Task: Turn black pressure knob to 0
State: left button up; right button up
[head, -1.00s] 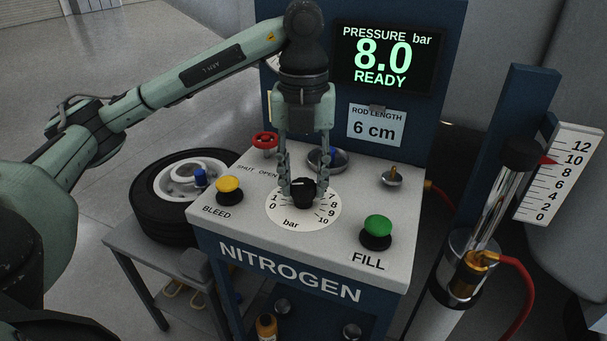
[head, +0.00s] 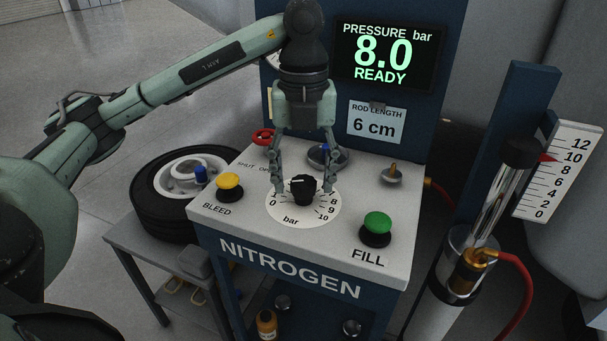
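The black pressure knob (head: 303,192) stands on a white round dial (head: 290,214) marked in bar, on the nitrogen panel. A white line on the knob's top points to the left; the number it meets is hard to tell. The display (head: 388,58) reads PRESSURE bar 8.0 READY. My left gripper (head: 301,185) points down from above with its fingers spread, one on each side of the knob, with visible gaps to it. The fingers cover some of the dial's upper numbers. My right gripper is out of view.
On the panel are a yellow BLEED button (head: 229,184), a green FILL button (head: 377,224), a red valve handle (head: 263,137) and a metal fitting (head: 392,175). A wheel (head: 160,205) lies at the left. A strut with a scale (head: 560,175) stands at the right.

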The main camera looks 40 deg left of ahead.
aim_at(304, 181)
pick_arm(q)
notch_tip(304, 181, up, 12)
dwell(0.9)
dwell(0.4)
